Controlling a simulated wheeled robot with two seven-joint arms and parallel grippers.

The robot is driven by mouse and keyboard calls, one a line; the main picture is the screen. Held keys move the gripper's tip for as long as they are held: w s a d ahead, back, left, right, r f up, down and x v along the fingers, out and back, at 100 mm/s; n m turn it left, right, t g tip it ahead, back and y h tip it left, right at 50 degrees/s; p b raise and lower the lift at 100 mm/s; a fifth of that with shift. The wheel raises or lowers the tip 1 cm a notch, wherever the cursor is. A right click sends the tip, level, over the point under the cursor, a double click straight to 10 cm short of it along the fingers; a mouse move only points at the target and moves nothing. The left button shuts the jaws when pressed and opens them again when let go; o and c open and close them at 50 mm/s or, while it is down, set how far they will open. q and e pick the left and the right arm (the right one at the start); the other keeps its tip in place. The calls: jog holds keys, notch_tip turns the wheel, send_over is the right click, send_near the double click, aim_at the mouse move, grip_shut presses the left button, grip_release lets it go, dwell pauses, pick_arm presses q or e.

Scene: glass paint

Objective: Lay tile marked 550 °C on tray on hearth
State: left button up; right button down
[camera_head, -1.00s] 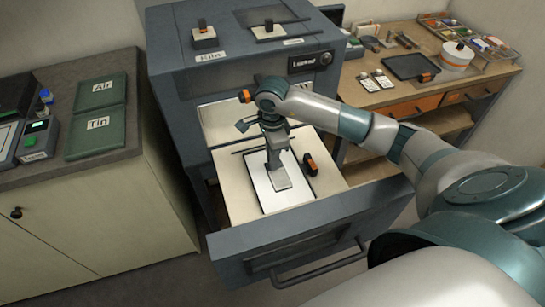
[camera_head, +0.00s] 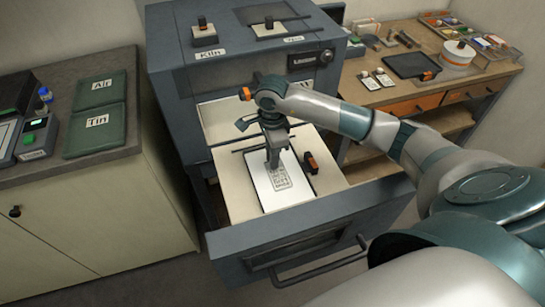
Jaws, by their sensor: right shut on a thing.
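A small pale tile (camera_head: 284,182) with dark printed marks is over the white, dark-edged tray (camera_head: 265,199). The marks are too small to read. The tray sits on the cream hearth (camera_head: 236,197) of the pulled-out kiln drawer. My right gripper (camera_head: 273,164) points down and is shut on the far end of the tile. The tile looks about flat against the tray, but I cannot tell whether it fully rests on it. My left gripper is out of view.
A black and orange handle (camera_head: 311,162) stands beside the tray on the right. The drawer front (camera_head: 310,233) rises at the near side. Two more tiles (camera_head: 377,80) lie on the wooden bench at the right. Green pads (camera_head: 97,120) lie on the left cabinet.

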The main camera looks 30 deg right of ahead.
dwell(0.4)
jog(key=c, duration=1.6)
grip_release()
jog(key=shift+r, duration=0.15)
jog(key=shift+r+p, duration=1.45)
jog(key=shift+r, duration=1.9)
